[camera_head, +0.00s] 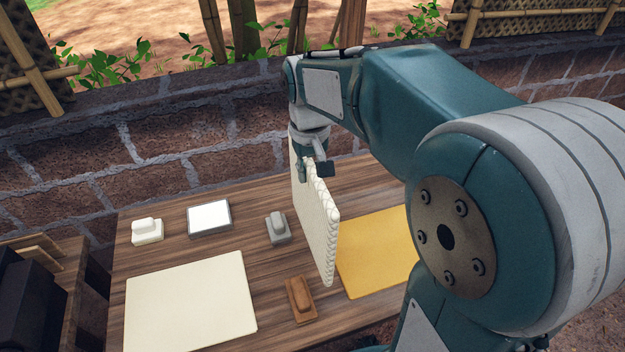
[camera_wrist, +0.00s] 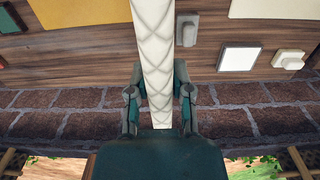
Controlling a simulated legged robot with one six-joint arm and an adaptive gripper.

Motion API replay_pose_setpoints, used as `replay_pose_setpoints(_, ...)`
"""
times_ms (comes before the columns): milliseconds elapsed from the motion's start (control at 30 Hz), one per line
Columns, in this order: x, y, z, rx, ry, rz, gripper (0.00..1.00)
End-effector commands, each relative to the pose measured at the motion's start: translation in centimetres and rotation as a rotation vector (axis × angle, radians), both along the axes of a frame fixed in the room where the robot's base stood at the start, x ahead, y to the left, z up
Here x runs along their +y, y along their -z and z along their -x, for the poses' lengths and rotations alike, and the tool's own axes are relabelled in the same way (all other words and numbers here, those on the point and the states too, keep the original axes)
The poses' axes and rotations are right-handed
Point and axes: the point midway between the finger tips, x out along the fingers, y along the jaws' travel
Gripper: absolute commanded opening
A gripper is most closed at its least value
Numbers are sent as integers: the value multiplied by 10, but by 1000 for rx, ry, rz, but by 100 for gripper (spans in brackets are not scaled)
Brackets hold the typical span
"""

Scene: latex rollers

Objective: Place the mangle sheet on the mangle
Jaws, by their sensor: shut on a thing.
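My gripper (camera_head: 316,166) is shut on a thick white sheet (camera_head: 318,222) with a ridged edge, which I take to be the mangle sheet. The sheet hangs upright over the table, gripped near its top. In the wrist view the white sheet (camera_wrist: 153,35) shows edge-on, with a diamond pattern, between the two fingers of my gripper (camera_wrist: 159,72). A dark machine (camera_head: 32,300) at the lower left, partly cut off by the picture edge, may be the mangle; its rollers cannot be made out.
The wooden table (camera_head: 180,258) carries a cream sheet (camera_head: 190,305), a yellow sheet (camera_head: 378,252), a brown block (camera_head: 300,299), a grey block (camera_head: 277,228), a white-topped square (camera_head: 209,218) and a cream block (camera_head: 147,231). A brick wall (camera_head: 215,150) stands behind.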

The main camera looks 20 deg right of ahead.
Motion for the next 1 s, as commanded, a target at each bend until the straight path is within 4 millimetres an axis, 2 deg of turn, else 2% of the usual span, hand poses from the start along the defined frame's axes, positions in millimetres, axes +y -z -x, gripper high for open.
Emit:
replay_pose_setpoints(267, -12, 21, -13, 1, 1, 0, 0)
replay_pose_setpoints(500, -10, 47, -12, 0, -1, 0, 0)
replay_pose_setpoints(867, -10, 50, -12, -2, 0, 0, 0)
replay_pose_setpoints(900, -10, 51, -12, -1, 0, 0, 41)
replay_pose_setpoints(933, -10, 51, -12, -1, 0, 0, 55)
replay_pose_setpoints(967, -10, 51, -12, -1, 0, 0, 62)
replay_pose_setpoints(1000, -10, 51, -12, -1, 0, 0, 62)
